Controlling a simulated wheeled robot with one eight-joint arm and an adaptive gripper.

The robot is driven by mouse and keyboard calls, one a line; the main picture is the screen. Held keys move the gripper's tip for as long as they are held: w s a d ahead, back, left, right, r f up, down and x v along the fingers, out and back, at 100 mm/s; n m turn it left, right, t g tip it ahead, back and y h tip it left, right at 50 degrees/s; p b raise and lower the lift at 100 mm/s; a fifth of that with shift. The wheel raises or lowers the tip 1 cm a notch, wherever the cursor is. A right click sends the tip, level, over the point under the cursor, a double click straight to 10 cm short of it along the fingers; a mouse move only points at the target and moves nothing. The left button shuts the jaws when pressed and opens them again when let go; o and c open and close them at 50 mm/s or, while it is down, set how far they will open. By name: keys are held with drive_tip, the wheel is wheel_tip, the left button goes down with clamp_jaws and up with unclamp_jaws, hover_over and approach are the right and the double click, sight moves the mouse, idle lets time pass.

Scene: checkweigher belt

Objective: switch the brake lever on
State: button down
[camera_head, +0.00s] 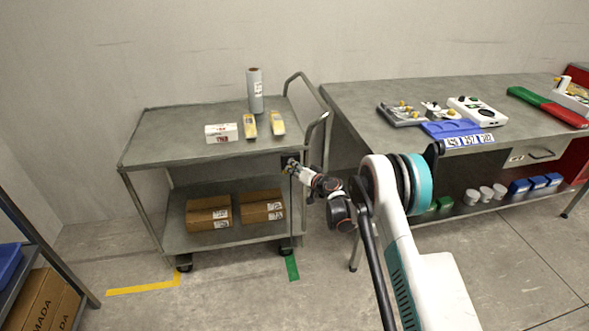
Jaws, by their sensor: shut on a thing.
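The grey two-shelf cart (190,150) stands against the wall at left. A small dark fitting (284,160) sits at its front right post, just under the top shelf. My gripper (292,168) reaches in from the right and is at this fitting, shut on what appears to be the brake lever. The fingers and wrist hide most of the lever, so I cannot tell its position.
Cartons (208,213) lie below. A workbench (370,98) with trays stands close to the right. Floor is clear in front of the cart.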

drive_tip(key=c, duration=1.6)
unclamp_jaws()
drive_tip(key=shift+a, duration=0.1)
drive_tip(key=shift+o, duration=0.2)
drive_tip(key=v, duration=1.2)
drive_tip(key=shift+w+r, duration=0.1)
